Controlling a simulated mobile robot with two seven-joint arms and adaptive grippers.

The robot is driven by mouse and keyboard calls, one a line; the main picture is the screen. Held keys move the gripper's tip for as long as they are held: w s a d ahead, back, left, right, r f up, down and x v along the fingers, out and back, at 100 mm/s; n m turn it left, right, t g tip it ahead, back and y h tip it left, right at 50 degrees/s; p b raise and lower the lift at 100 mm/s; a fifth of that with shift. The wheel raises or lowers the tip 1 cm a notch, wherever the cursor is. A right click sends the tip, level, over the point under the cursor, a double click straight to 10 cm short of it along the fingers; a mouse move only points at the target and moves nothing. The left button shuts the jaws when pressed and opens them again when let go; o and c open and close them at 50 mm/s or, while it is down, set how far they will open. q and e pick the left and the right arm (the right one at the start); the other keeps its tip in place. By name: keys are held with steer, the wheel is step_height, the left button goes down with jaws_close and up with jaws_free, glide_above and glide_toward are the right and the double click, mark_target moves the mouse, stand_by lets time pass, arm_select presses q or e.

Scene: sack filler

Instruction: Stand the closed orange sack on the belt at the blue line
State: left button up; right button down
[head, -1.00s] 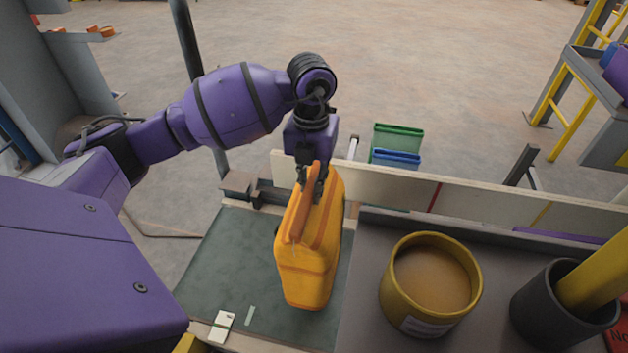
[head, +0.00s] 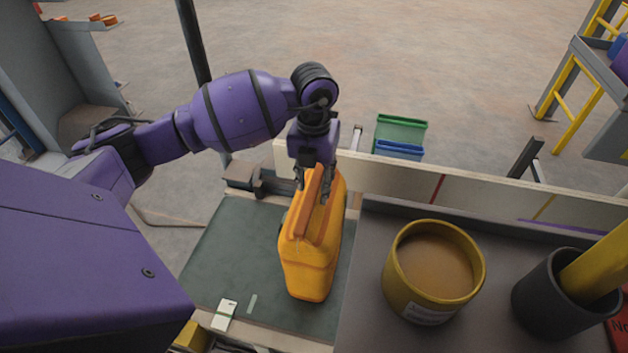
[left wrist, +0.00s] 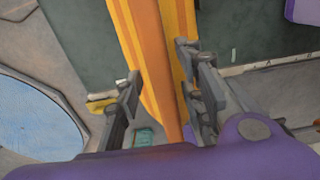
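The orange sack (head: 308,268) stands upright on the dark green belt (head: 220,262), close to the belt's right edge. Its top is folded into a darker orange ridge. My left gripper (head: 313,186) is at the far end of the sack's top, with its fingers spread to either side of the ridge. In the left wrist view the sack (left wrist: 150,50) shows between the fingers of the left gripper (left wrist: 160,88), with a gap at the left finger. I cannot make out a blue line on the belt. My right gripper is not in view.
A yellow tub of tan material (head: 432,272) and a dark cylinder (head: 550,310) with a yellow scoop or tube stand on the grey table to the right. A pale board (head: 480,190) with red and yellow marks runs behind. The belt's left part is clear.

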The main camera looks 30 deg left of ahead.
arm_select(q)
steer(key=shift+r, duration=0.2)
step_height(320, 180, up, 12)
stand_by(0.4)
steer(key=shift+s+f, duration=0.1)
steer(key=shift+f, duration=0.1)
stand_by(0.3)
